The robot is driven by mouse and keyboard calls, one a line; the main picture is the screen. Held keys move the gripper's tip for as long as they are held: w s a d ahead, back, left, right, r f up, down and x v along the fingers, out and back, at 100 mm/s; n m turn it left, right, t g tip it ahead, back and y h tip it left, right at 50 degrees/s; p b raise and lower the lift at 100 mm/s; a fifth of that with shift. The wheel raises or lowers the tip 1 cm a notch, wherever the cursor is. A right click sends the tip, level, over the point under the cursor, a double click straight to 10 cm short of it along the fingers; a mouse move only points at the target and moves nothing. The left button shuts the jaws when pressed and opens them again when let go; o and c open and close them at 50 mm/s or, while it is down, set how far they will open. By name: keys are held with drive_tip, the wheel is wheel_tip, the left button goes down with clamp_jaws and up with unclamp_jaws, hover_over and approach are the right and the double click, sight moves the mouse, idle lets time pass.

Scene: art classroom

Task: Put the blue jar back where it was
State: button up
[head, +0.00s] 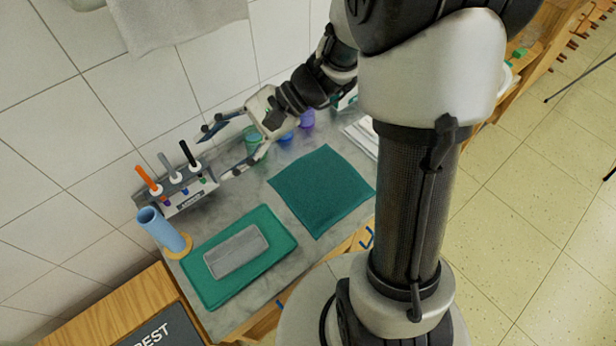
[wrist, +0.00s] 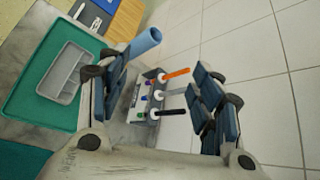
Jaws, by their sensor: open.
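A small blue jar (head: 286,137) stands on the grey counter near the wall in the head view, partly hidden by my arm. A green jar (head: 254,142) is to its left and a purple jar (head: 307,119) to its right. My gripper (head: 218,152) is open and empty, left of the jars, with its fingers pointing toward the marker rack. In the wrist view its two fingers (wrist: 160,80) are wide apart, with nothing held between them. No small jar shows in the wrist view.
A marker rack (head: 186,200) stands by the wall, near a light-blue cylinder (head: 160,228) on a tan ring. A green tray (head: 205,283) holds a grey divided box (head: 238,252). A teal cloth (head: 322,190) lies flat, right of the tray. White sheets (head: 362,138) lie beyond it.

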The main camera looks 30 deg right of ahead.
drive_tip(key=s+r+n+g+h, duration=0.1)
drive_tip(key=s+r+n+h, duration=0.15)
drive_tip(key=s, duration=0.25)
drive_tip(key=s+r+n+h, duration=0.1)
drive_tip(key=s+n+h, duration=0.2)
drive_tip(key=s, duration=0.3)
drive_tip(key=s+d+r+n+t+h, duration=0.2)
drive_tip(key=s+d+n+t+h, duration=0.2)
drive_tip(key=s+d+n+h, duration=0.2)
drive_tip(key=d, duration=0.2)
drive_tip(key=shift+s+d+r, duration=0.15)
drive_tip(key=shift+d+r, duration=0.25)
drive_tip(key=shift+h, duration=0.25)
